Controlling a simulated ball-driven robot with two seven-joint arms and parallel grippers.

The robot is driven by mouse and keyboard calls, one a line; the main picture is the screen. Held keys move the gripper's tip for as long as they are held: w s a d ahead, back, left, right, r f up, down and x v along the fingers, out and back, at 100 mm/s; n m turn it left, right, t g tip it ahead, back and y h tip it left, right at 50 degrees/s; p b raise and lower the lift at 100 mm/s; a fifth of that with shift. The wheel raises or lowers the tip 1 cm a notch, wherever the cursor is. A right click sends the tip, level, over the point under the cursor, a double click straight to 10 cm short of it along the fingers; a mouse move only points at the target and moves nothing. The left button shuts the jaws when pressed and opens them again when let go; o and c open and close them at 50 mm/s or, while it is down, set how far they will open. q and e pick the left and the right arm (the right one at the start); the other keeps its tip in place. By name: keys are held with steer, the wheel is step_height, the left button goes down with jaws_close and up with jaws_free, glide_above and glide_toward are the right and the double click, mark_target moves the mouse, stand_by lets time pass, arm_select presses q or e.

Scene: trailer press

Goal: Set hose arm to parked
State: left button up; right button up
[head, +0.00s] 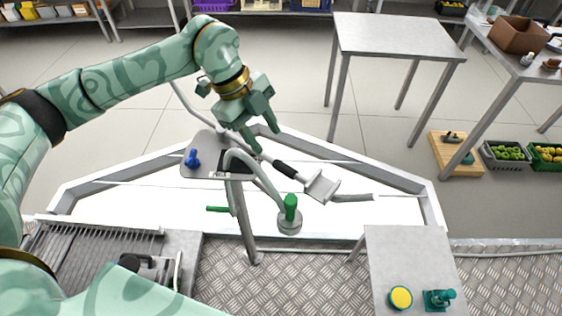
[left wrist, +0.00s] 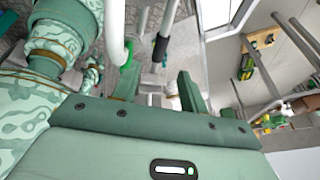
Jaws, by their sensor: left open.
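A grey curved pipe (head: 262,175), which looks like the hose arm, bends from a post stand over to the right. It ends in a round nozzle with an upright green handle (head: 290,207). In the left wrist view the pipe (left wrist: 115,30) and green handle (left wrist: 127,54) are at the upper left. A rod with a black grip (head: 285,170) runs beside the pipe to a grey plate (head: 322,187); the grip also shows in the wrist view (left wrist: 160,48). My left gripper (head: 262,132) is open and empty, above and behind the pipe's bend. My right gripper is out of view.
A small tray (head: 198,170) with a blue knob (head: 192,158) is on the stand. A white-framed opening surrounds it. A side table (head: 400,262) with a yellow disc stands front right; a slatted surface (head: 75,255) front left. A grey table (head: 395,38) and fruit crates (head: 505,154) stand farther back.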

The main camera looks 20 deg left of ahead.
mark_target(283, 165)
arm_select(q)
steer(key=b+x, duration=0.1)
steer(key=x, duration=0.8)
steer(key=shift+d+f, duration=0.1)
jaws_close()
